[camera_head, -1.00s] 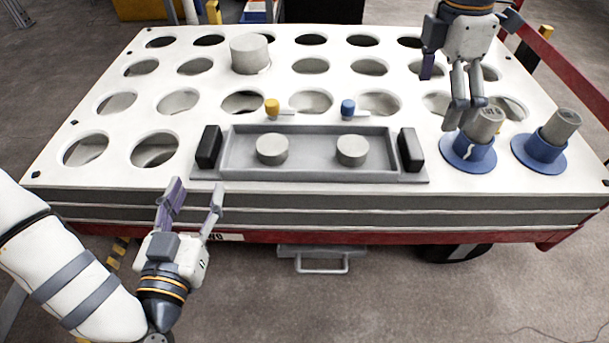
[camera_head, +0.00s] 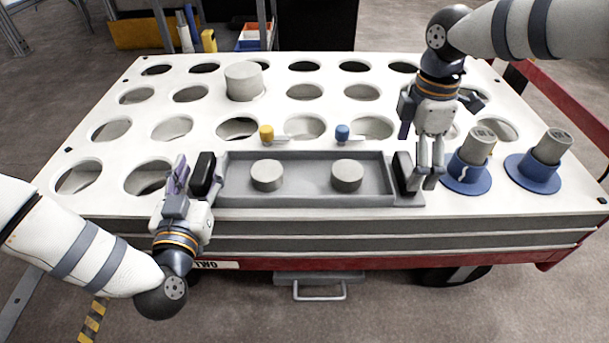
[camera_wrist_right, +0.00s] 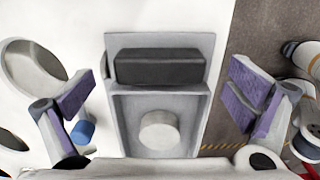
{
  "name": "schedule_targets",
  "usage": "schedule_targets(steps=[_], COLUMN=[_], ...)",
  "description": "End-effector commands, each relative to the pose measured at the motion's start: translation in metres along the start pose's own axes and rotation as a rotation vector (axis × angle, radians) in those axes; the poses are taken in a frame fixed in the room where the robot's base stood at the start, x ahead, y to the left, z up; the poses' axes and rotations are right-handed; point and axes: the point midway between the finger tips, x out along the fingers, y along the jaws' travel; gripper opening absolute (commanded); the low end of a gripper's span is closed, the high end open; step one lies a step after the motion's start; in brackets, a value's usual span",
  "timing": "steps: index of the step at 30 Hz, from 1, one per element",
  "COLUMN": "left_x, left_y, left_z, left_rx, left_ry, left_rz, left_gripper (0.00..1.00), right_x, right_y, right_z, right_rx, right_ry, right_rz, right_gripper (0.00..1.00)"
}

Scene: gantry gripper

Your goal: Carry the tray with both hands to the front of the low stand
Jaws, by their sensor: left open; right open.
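The grey tray (camera_head: 300,201) lies on the white holed table top and holds two grey round pucks (camera_head: 267,175) (camera_head: 347,175). It has a black left handle (camera_head: 203,173) and a black right handle (camera_head: 405,172); the right handle also shows in the right wrist view (camera_wrist_right: 157,66). My left gripper (camera_head: 190,178) is open at the left handle; whether its fingers straddle it is unclear. My right gripper (camera_head: 426,180) is open at the right handle, with its purple-padded fingers apart on either side of it in the wrist view (camera_wrist_right: 160,96). I cannot make out a separate low stand.
Two blue-flanged grey cylinders (camera_head: 467,175) (camera_head: 540,170) stand close right of my right gripper. A yellow knob (camera_head: 266,133) and a blue knob (camera_head: 342,132) sit just behind the tray. A wide grey cylinder (camera_head: 244,82) stands further back among open holes.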

Motion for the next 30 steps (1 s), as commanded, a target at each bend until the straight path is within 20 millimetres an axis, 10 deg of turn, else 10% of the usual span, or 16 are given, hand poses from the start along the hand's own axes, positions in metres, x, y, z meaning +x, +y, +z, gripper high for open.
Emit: schedule_targets(steps=[14, 21, 25, 30], left_x=[0.017, 0.017, 0.017, 0.018], left_y=[0.000, 0.000, 0.000, 0.000], left_z=[0.001, 0.001, 0.001, -0.001], left_rx=[0.000, 0.000, 0.000, -0.001], left_ry=[-0.002, -0.002, -0.002, 0.002], left_rz=[0.000, 0.000, 0.000, 0.000], left_gripper=[0.48, 0.00, 0.00, 0.00], right_x=[0.017, 0.017, 0.017, 0.017], right_y=[0.001, 0.000, 0.000, 0.001], right_z=[0.000, 0.000, 0.000, 0.000], right_rx=[0.000, 0.000, 0.000, 0.000], right_ry=[-0.001, -0.001, 0.000, 0.000], right_rz=[0.002, 0.002, 0.002, 0.003], right_gripper=[0.98, 0.46, 0.17, 0.17])
